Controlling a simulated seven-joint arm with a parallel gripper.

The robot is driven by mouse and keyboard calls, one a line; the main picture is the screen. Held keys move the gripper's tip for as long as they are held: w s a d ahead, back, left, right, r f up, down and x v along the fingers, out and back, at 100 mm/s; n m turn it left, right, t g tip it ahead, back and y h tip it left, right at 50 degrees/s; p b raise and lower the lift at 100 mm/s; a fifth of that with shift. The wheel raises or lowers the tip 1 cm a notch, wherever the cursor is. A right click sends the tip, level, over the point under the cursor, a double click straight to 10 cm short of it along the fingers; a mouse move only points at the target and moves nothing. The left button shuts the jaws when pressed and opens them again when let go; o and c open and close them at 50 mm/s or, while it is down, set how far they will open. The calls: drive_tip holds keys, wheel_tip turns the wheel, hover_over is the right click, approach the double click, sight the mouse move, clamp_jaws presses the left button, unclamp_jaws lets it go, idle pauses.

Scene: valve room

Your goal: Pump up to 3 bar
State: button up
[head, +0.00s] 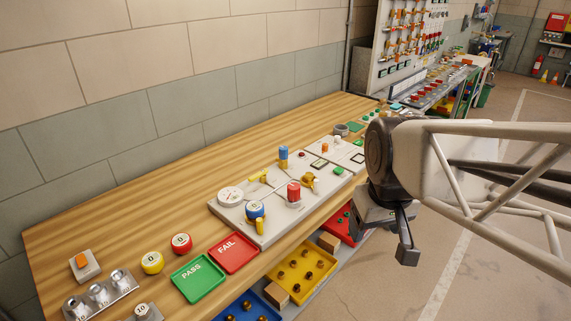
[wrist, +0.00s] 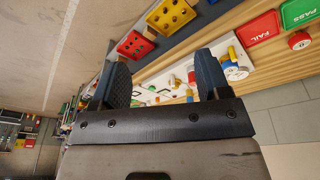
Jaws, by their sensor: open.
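A light grey panel (head: 262,229) lies on the wooden bench. A round white gauge (head: 230,196) is at its left; its reading is too small to tell. Beside the gauge stand a blue-and-white round part with a yellow lever (head: 256,213), a red-topped cylinder (head: 293,191), a blue-topped post (head: 283,155) and yellow handles (head: 309,180). I cannot tell which part is the pump. My gripper (head: 405,243) hangs right of the panel, beyond the bench's front edge, apart from everything. In the wrist view my gripper (wrist: 163,75) is open and empty, with the panel (wrist: 162,76) showing between its fingers.
Green PASS (head: 197,278) and red FAIL (head: 232,252) trays lie left of the panel. A yellow bin (head: 300,270) and a red bin (head: 340,228) sit below the front edge. A second panel (head: 342,152) lies behind. The bench's left rear is clear.

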drive_tip(key=w+a+f+n+g, duration=0.1)
drive_tip(key=w+a+n, duration=0.15)
drive_tip(key=w, duration=0.55)
drive_tip(key=w+a+n, duration=0.2)
drive_tip(key=w+n, duration=0.1)
drive_tip(key=w, duration=0.5)
drive_tip(key=n+g, duration=0.1)
drive_tip(key=n, duration=0.6)
hover_over(294, 186)
drive_tip(key=f, duration=0.8)
drive_tip(key=shift+s+d+f, duration=0.1)
drive_tip(key=shift+s+f, duration=0.15)
drive_tip(key=shift+f, duration=0.15)
drive_tip(key=shift+w+f, duration=0.15)
drive_tip(key=shift+w, duration=0.1)
drive_tip(key=shift+f, duration=0.1)
drive_tip(key=shift+f, duration=3.8)
drive_tip(key=c, duration=0.9)
